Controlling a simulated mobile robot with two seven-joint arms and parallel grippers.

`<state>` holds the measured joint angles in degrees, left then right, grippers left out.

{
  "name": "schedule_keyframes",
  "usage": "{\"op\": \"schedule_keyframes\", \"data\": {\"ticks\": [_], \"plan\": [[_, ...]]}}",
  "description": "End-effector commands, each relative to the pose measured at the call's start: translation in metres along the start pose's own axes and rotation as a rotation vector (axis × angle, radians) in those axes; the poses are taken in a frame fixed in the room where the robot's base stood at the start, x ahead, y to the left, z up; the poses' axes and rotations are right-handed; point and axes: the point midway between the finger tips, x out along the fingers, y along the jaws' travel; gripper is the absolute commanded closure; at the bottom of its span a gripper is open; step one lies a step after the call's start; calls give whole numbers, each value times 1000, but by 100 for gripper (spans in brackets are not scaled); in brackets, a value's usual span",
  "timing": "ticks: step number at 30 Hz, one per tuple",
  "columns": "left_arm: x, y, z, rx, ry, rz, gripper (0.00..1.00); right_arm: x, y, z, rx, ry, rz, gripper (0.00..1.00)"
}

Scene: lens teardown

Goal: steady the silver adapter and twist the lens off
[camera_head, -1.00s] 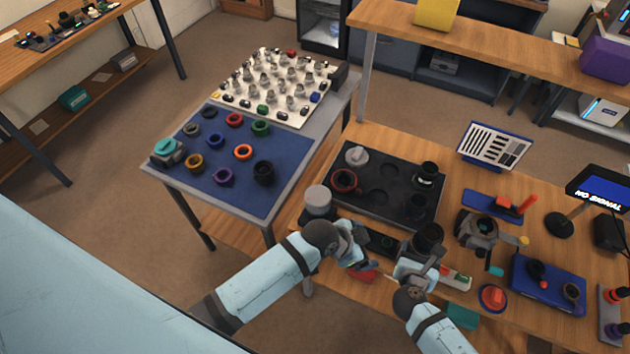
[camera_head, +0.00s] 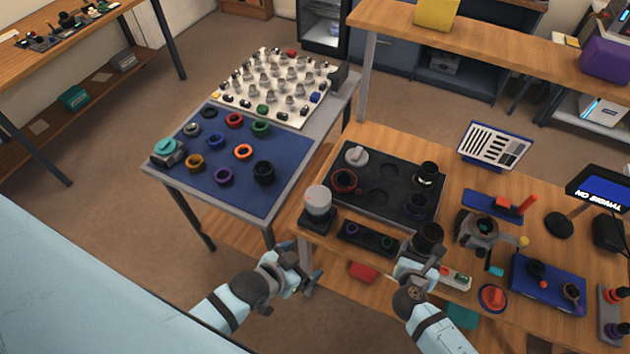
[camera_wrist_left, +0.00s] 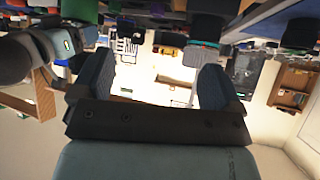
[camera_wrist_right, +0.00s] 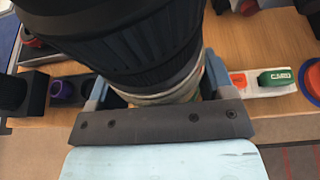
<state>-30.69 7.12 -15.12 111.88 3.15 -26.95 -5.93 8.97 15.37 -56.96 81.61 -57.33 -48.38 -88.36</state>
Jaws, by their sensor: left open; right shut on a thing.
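The black lens (camera_head: 429,234) stands near the front edge of the wooden bench in the head view. In the right wrist view the large ribbed lens (camera_wrist_right: 120,35) fills the upper left, with the silver adapter (camera_wrist_right: 172,92) as a pale band at its lower end. My right gripper (camera_wrist_right: 158,93) is shut on the silver adapter; its fingers show on both sides of the band. My left gripper (camera_head: 308,270) is open and empty, off the bench's front edge and well left of the lens. The left wrist view shows nothing between its fingers (camera_wrist_left: 156,65).
A black slotted tray (camera_head: 370,240) with purple and green rings lies left of the lens. Behind is a larger black tray (camera_head: 385,200). A pale jar (camera_head: 318,202) stands at the bench's left corner. A camera body (camera_head: 480,230) and a blue mat (camera_head: 545,285) lie right.

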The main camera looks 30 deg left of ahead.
Motion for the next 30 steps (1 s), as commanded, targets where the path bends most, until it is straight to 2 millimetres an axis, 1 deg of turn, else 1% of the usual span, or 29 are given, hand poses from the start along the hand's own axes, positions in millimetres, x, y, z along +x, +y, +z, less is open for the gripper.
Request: {"op": "schedule_keyframes", "data": {"ticks": [6,7,10,19,23,26,28,30], "plan": [[0,0,0,-1,1,-1,8,0,0,1,0,-2,0,63],[0,0,0,0,1,-1,8,0,0,1,0,-2,0,23],[0,0,0,0,1,-1,8,0,0,1,0,-1,0,0],[-2,-2,2,-8,3,-7,8,0,0,0,0,0,0,0],[-11,-9,12,-41,16,-36,8,0,0,0,0,0,0,0],[-24,-18,25,-85,37,-76,8,0,0,0,0,0,0,0],[-24,-20,26,-82,48,-78,8,-16,0,-4,1,3,2,0],[-23,-20,25,-71,50,-76,8,-35,0,-3,2,3,2,0]]}}
